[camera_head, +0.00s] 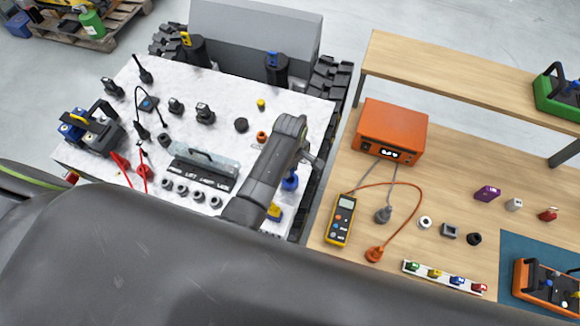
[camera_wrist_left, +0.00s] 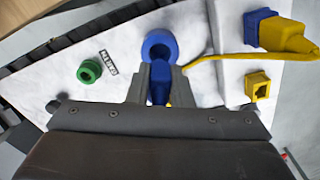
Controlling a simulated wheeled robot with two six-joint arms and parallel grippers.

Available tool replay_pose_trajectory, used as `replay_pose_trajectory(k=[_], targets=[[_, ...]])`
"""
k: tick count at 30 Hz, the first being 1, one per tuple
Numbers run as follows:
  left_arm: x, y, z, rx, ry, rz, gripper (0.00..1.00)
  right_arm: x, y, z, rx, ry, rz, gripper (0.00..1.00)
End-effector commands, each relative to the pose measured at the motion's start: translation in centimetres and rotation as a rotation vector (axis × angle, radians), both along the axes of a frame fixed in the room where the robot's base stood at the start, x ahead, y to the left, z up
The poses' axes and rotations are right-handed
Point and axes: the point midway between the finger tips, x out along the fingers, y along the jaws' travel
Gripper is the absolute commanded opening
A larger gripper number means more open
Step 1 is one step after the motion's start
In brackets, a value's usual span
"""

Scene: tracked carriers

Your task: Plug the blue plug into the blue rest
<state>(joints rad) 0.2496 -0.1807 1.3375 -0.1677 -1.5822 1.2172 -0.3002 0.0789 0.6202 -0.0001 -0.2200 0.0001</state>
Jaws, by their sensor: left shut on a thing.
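My left gripper (camera_wrist_left: 158,84) is shut on the blue plug (camera_wrist_left: 160,91), which shows between its fingers in the left wrist view. The blue rest (camera_wrist_left: 161,35), a round ring with a dark hole, lies just beyond the fingertips. The hole is still visible, and the plug is on the near side of the ring; I cannot tell whether they touch. In the head view a blue piece (camera_head: 290,181) shows beside my left arm at the right side of the white top; whether it is plug or rest is unclear. My right gripper is not in view.
In the wrist view a green ring (camera_wrist_left: 84,73) lies left, and a yellow socket (camera_wrist_left: 251,79) and a yellow-and-blue connector (camera_wrist_left: 285,37) with a yellow cord lie right. A wooden bench with an orange box (camera_head: 391,127) stands right of the white carrier top (camera_head: 222,104).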

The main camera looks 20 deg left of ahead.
Motion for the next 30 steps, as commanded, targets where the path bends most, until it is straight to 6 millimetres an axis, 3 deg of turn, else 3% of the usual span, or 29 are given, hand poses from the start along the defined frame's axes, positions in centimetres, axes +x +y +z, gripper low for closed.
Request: replay_pose_trajectory(k=[12, 30], targets=[[-0.27, -0.58, 0.01, 0.002, -0.001, 0.395, 0.0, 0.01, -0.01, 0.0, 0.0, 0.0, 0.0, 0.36], [-0.23, -0.59, 0.01, 0.003, 0.0, 0.426, 0.0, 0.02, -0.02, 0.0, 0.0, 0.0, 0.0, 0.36]])
